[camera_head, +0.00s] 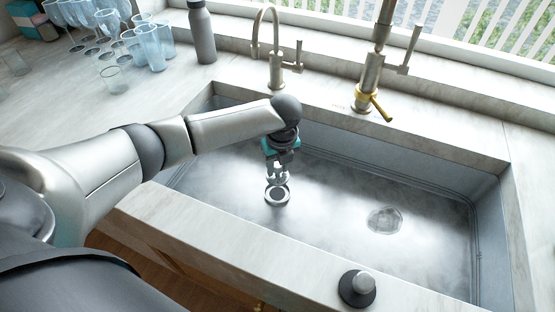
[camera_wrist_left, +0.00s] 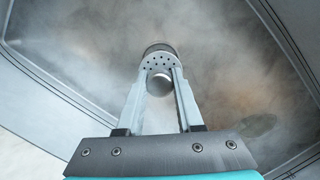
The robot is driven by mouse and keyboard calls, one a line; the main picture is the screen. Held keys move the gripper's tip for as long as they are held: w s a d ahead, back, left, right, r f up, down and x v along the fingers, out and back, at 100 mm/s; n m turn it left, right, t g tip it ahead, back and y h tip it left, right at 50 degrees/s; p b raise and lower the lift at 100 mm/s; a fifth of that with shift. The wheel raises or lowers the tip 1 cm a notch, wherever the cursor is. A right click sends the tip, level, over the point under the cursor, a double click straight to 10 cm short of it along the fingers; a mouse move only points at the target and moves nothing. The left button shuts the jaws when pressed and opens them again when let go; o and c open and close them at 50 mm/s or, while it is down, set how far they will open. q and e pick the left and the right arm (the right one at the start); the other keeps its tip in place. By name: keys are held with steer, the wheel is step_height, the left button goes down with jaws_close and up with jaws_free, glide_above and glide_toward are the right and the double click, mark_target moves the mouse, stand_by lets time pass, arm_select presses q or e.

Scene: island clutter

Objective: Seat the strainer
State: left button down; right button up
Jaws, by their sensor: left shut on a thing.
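The strainer (camera_head: 277,195) is a small metal piece with a ringed rim in the head view. The left wrist view shows its perforated metal face (camera_wrist_left: 157,62) between my fingertips. My left gripper (camera_head: 279,177) is shut on it, inside the sink basin; how high it is above the floor I cannot tell. The drain (camera_head: 384,220) is a round spot in the sink floor, to the right of the strainer and apart from it. In the left wrist view a dark oval (camera_wrist_left: 258,125) at the lower right seems to be the drain. My right gripper is not in view.
The steel sink (camera_head: 330,240) has stone edges around it. A black stopper with a knob (camera_head: 357,289) sits on the front edge. Two faucets (camera_head: 276,72) (camera_head: 369,85) stand behind. A grey bottle (camera_head: 202,35) and several glasses (camera_head: 150,45) stand at back left.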

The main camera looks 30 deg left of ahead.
mark_target(278, 176)
arm_select(q)
steer(key=shift+r, duration=0.1)
steer(key=shift+p, duration=0.55)
step_height(278, 176, down, 6)
steer(key=b, duration=0.4)
steer(key=shift+p, duration=0.8)
stand_by(1.4)
steer(key=shift+f+b, duration=0.85)
steer(key=shift+f, duration=0.25)
steer(key=shift+c, duration=2.4)
jaws_free()
